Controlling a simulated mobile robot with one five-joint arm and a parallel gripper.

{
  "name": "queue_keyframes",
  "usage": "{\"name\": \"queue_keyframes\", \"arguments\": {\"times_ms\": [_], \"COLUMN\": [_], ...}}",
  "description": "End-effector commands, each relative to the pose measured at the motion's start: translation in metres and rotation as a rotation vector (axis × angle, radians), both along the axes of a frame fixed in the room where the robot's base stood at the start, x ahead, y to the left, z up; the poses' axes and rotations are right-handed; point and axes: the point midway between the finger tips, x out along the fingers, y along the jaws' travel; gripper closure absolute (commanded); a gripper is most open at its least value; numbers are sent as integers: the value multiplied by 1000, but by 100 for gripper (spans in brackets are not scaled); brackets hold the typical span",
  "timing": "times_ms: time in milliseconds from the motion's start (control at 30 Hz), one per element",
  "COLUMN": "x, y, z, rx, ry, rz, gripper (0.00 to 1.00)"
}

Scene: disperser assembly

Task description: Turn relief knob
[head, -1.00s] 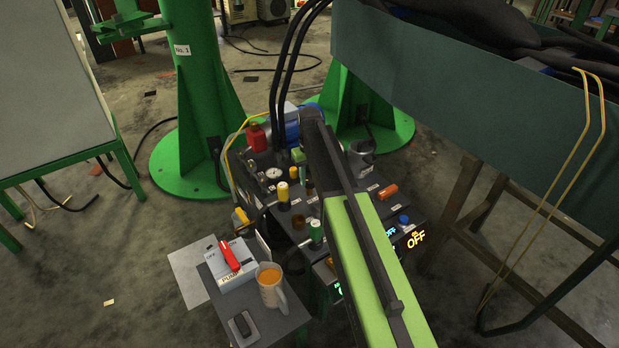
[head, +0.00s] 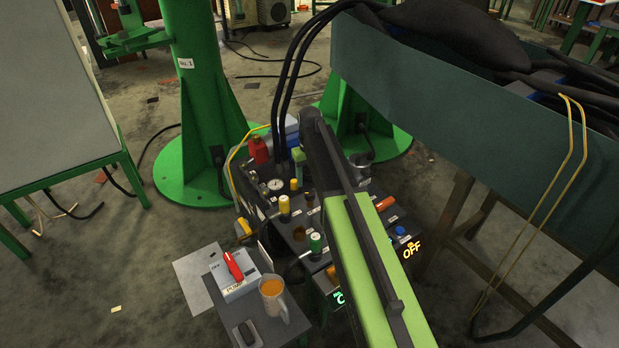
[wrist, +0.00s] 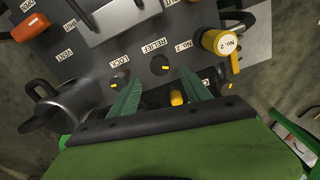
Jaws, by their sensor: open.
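The relief knob (wrist: 160,64) is a round black knob with a yellow mark, below the RELIEF label (wrist: 154,46) on the dark panel in the wrist view. My gripper (wrist: 161,77) is open, with one green finger on each side below the knob in the picture. No object is between the fingers at their tips, and I cannot tell the height gap to the panel. In the head view, my arm reaches over the console (head: 300,235), and I cannot make out the relief knob there.
A similar LOCK knob (wrist: 120,82) is close beside the left finger. A yellow No. 2 knob (wrist: 221,43) stands right of the fingers, and a small yellow part (wrist: 176,98) shows between them. A mug (head: 272,292) and a pump switch box (head: 238,278) sit beside the console.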

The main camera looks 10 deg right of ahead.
Motion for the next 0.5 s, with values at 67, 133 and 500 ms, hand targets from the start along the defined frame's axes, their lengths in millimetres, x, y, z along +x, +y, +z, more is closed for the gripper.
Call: {"name": "queue_keyframes", "arguments": {"times_ms": [67, 133, 500], "x": [0, 0, 0], "y": [0, 0, 1], "z": [32, 48, 110], "rx": [0, 0, 0], "ry": [0, 0, 0], "rz": [0, 0, 1], "gripper": [44, 44, 44]}}
